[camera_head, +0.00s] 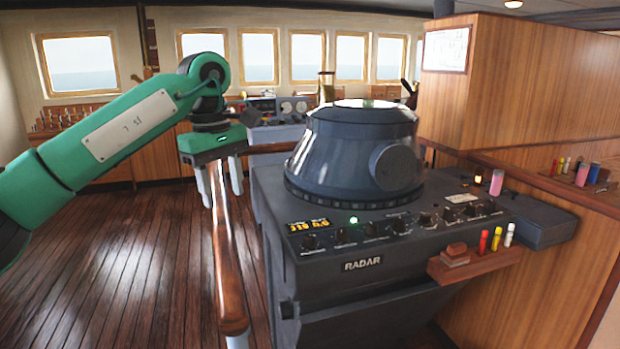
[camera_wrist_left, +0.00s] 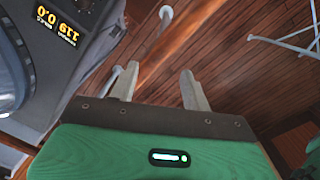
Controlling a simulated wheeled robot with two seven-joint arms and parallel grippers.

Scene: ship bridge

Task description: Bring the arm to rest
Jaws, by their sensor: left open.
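My left arm, green with dark joints, comes in from the left in the head view. My left gripper (camera_head: 219,184) hangs at its end, fingers down, just left of the radar console (camera_head: 362,266) and above or beside the wooden handrail (camera_head: 228,270). In the left wrist view the two pale fingers of the gripper (camera_wrist_left: 160,88) are apart, with only floor and rail posts behind the gap. The gripper is empty. The radar console's yellow display (camera_wrist_left: 60,25) shows at the upper left of that view. My right gripper is not in either view.
The console carries a dark domed hood (camera_head: 352,145), a row of knobs and a small wooden tray (camera_head: 470,266) with markers. A wood-panelled partition (camera_head: 545,90) stands at the right. The plank floor (camera_head: 110,255) at the left is clear. Windows line the back wall.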

